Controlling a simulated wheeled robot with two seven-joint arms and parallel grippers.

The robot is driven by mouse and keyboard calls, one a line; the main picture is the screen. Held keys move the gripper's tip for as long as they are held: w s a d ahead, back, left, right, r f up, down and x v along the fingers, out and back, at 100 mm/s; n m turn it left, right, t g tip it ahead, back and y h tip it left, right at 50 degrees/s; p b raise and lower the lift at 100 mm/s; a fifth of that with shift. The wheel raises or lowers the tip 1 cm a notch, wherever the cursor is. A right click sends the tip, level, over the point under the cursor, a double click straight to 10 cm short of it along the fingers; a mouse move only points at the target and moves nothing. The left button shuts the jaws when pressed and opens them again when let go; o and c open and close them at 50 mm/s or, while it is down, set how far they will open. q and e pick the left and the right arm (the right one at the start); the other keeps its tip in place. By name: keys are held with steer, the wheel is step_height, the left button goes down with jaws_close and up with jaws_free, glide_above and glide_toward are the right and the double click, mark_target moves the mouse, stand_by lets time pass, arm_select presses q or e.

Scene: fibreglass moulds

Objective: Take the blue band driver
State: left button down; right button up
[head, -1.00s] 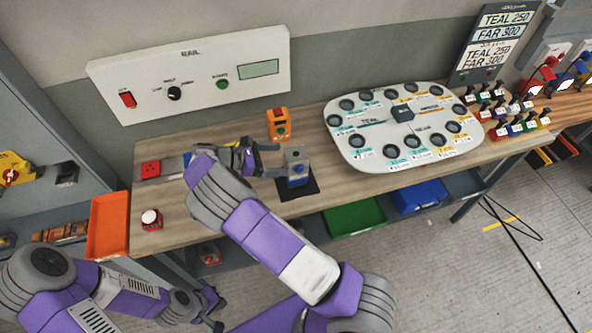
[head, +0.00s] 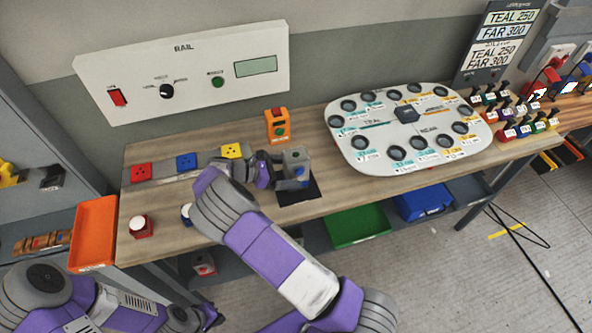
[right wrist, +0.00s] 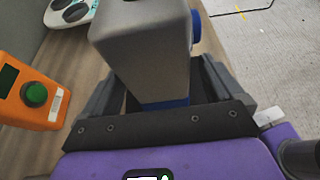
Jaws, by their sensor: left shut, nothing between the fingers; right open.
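A grey block with a blue band low down and a blue knob on its side, which I take for the blue band driver (head: 296,158), stands on a black mat (head: 297,194) on the bench. It fills the middle of the right wrist view (right wrist: 150,50). My right gripper (head: 291,170) is open, with its fingers on either side of the block; I cannot tell whether they touch it. My left gripper (head: 212,318) is shut and empty, low at the left in front of the bench.
An orange box with a green button (head: 278,126) stands just behind the block. Red, blue and yellow sockets (head: 187,162) line the bench's left. A pale board with round holes (head: 405,130) lies to the right. An orange tray (head: 94,232) is at far left.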

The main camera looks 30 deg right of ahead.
steer(key=shift+x, duration=1.6)
steer(key=shift+c, duration=0.4)
steer(key=shift+w, duration=0.1)
steer(key=c, duration=1.2)
